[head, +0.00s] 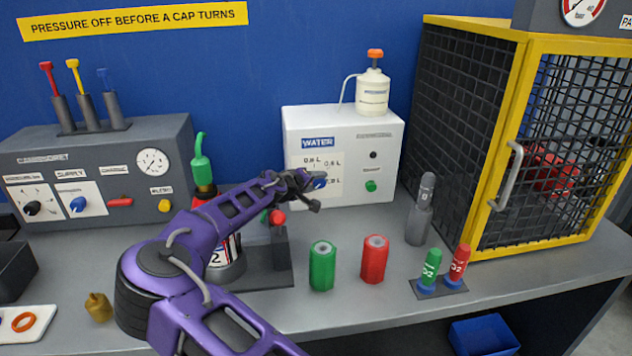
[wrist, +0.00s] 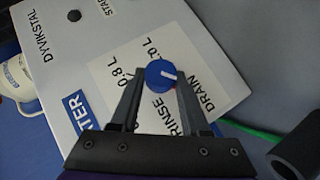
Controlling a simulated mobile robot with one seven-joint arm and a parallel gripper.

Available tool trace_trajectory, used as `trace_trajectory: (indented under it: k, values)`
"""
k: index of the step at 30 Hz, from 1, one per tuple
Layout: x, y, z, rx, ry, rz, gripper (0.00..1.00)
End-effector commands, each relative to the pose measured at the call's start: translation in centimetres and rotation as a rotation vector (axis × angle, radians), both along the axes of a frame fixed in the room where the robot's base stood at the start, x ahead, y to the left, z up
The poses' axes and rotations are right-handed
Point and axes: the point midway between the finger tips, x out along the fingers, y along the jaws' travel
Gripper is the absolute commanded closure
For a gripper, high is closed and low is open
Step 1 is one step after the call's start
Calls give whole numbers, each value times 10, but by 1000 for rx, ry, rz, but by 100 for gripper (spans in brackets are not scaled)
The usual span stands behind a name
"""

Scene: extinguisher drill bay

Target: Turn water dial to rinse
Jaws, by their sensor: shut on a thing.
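The blue water dial (wrist: 160,75) sits on the labelled plate of the white WATER box (head: 301,122). In the wrist view it lies between the fingertips of my gripper (wrist: 160,84), which is shut on it. The dial's white mark points right in that picture, above the word DRAIN and away from RINSE, which is below the dial. In the head view a small part of the dial (head: 320,182) shows beside my gripper (head: 313,188), which covers the lower labels.
A green cylinder (head: 322,266) and a red cylinder (head: 375,259) stand on the bench in front of the box. A grey holder (head: 418,225) and a yellow-framed cage (head: 497,190) are to the right. An extinguisher with a green top (head: 202,168) stands behind my arm.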

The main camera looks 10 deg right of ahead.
Motion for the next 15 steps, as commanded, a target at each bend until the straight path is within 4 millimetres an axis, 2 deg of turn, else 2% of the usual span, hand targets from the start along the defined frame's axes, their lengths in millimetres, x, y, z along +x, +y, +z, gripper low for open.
trace_trajectory:
  k: [15]
  values:
    - [0, -6, 5, 453, -7, -4, 100]
